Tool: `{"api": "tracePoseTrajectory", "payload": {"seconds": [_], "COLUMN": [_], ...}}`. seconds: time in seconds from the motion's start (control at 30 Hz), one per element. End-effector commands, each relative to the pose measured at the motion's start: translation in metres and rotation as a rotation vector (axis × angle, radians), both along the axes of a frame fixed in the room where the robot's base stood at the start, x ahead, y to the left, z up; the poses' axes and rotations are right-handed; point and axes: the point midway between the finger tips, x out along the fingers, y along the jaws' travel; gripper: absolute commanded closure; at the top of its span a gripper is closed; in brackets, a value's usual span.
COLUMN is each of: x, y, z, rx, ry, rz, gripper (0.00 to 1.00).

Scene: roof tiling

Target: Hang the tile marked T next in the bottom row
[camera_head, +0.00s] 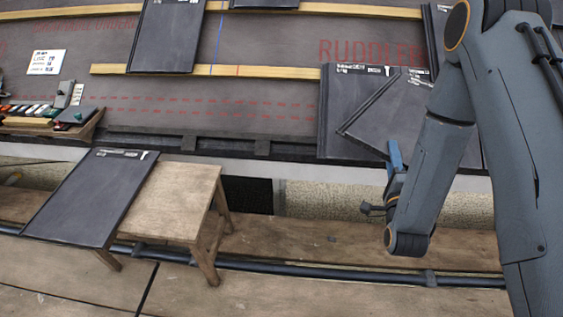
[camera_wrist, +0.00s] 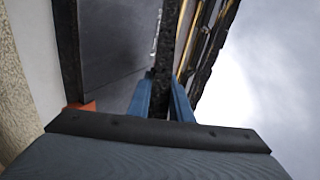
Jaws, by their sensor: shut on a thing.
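My gripper (camera_head: 395,158) is at the right in the head view, at the eave edge of the roof. Its blue fingers, seen in the wrist view (camera_wrist: 161,100), are shut on the edge of a dark grey tile (camera_wrist: 162,72). This held tile (camera_head: 385,118) is tilted and turned over the bottom row. It overlaps a squarer-set dark tile (camera_head: 336,100) in that row. I cannot tell whether it touches it. My arm hides the held tile's right part. Its marking is too small to read, so I cannot confirm a T.
Another dark tile (camera_head: 85,200) lies on a wooden stool (camera_head: 180,195) at the left, overhanging it. A tile (camera_head: 168,35) hangs higher up on a batten (camera_head: 255,71). A tool box (camera_head: 60,128) sits at the far left. The bottom row's middle is bare.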

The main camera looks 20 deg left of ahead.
Motion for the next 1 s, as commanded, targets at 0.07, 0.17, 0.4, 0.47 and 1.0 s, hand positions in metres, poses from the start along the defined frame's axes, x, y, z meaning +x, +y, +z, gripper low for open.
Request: {"api": "tracePoseTrajectory", "payload": {"seconds": [0.07, 0.17, 0.4, 0.47, 1.0], "x": [0.009, 0.013, 0.019, 0.019, -0.007], "y": [0.022, 0.047, 0.106, 0.12, 0.245], "z": [-0.008, -0.011, -0.02, -0.022, -0.041], "rx": [-0.005, -0.009, -0.021, -0.025, -0.038], "ry": [-0.025, -0.045, -0.096, -0.109, -0.232], "rz": [0.041, 0.086, 0.196, 0.222, 0.468], "gripper": [1.0, 1.0, 1.0, 1.0, 1.0]}}
